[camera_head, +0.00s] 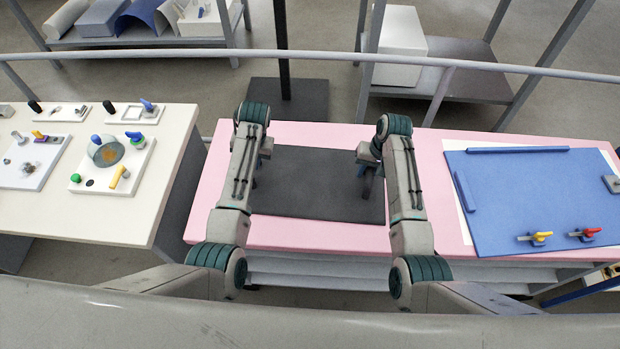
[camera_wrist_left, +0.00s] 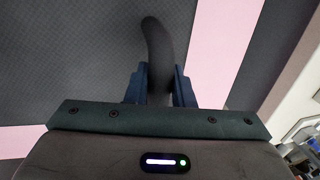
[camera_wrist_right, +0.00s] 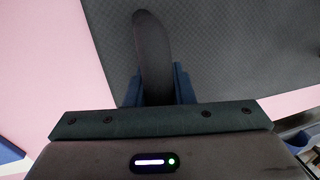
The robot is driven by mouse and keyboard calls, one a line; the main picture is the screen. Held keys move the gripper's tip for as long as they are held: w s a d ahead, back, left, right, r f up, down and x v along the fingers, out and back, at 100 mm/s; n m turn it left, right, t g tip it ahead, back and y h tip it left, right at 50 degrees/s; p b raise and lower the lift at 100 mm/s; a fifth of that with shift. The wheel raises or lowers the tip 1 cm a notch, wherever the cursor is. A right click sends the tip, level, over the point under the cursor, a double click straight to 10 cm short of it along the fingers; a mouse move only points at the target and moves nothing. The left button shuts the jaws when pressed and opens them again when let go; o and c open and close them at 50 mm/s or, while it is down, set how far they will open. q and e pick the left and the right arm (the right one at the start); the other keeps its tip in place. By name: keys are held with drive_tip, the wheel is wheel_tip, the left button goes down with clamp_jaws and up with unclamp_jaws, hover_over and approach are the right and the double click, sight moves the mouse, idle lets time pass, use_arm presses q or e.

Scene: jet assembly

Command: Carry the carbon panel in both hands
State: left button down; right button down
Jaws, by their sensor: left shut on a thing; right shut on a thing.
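The dark, finely textured carbon panel (camera_head: 318,185) lies level between my two arms, over the pink-topped table. It also shows in the left wrist view (camera_wrist_left: 70,60) and the right wrist view (camera_wrist_right: 235,50). My left gripper (camera_head: 257,168) is at its left edge, with blue fingers shut on a dark curved handle (camera_wrist_left: 156,45). My right gripper (camera_head: 368,172) is at its right edge, shut on a similar handle (camera_wrist_right: 152,50). My forearms partly hide both side edges. I cannot tell whether the panel touches the table or hangs just above it.
The pink tabletop (camera_head: 300,238) is bare around the panel. A blue board (camera_head: 540,200) with bars and red and yellow clamps lies at right. A white table (camera_head: 110,225) with small fixtures stands at left. A grey rail (camera_head: 300,55) and shelves are behind.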

use_arm(q)
drive_tip(key=shift+w+r, duration=0.1)
drive_tip(key=shift+r, duration=0.05)
use_arm(e)
drive_tip(key=shift+w+r, duration=0.1)
drive_tip(key=shift+r, duration=0.1)
